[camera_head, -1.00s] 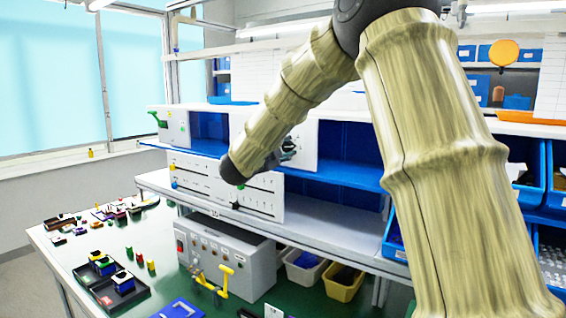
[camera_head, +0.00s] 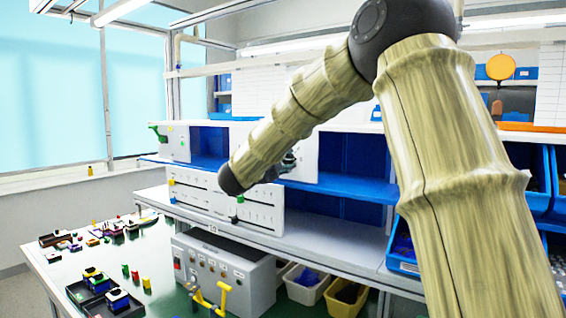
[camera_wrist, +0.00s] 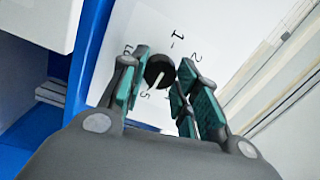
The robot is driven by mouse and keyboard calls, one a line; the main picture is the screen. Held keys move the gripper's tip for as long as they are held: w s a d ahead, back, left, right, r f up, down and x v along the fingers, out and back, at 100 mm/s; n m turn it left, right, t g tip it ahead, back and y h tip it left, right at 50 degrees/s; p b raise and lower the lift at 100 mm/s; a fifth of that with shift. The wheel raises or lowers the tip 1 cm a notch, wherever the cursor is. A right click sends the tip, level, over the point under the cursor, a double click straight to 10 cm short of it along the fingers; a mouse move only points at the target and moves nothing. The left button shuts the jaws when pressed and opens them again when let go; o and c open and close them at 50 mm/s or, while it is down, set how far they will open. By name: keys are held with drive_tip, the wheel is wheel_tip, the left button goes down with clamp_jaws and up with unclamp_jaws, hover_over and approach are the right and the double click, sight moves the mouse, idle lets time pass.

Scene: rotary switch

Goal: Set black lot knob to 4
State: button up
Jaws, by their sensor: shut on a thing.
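The black knob (camera_wrist: 159,69) is on a white panel (camera_wrist: 218,22) in the wrist view. It has a pale pointer line slanting to the lower left, toward the printed 5. A 1 is printed above it and a 2 to its upper right; another mark at the upper left is partly covered. A 4 cannot be made out. My gripper (camera_wrist: 164,66) is shut on the knob, with a teal-padded finger on either side. In the head view my gripper (camera_head: 287,163) is small at the panel, and my arm hides the knob.
A lower white slider panel (camera_head: 262,212) stands beneath my wrist. A grey control box (camera_head: 222,275) and small coloured parts stand on the green table (camera_head: 60,268). A blue edge (camera_wrist: 92,40) borders the panel.

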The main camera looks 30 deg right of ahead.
drive_tip(key=o, duration=0.8)
drive_tip(key=shift+d+r, duration=0.1)
drive_tip(key=shift+r, duration=0.05)
drive_tip(key=shift+o, duration=1.2)
drive_tip(key=shift+d, duration=0.15)
drive_tip(key=shift+a, duration=0.25)
drive_tip(key=shift+s+a, duration=0.1)
drive_tip(key=shift+a, duration=0.1)
drive_tip(key=v, duration=1.1)
drive_tip(key=shift+s, duration=0.15)
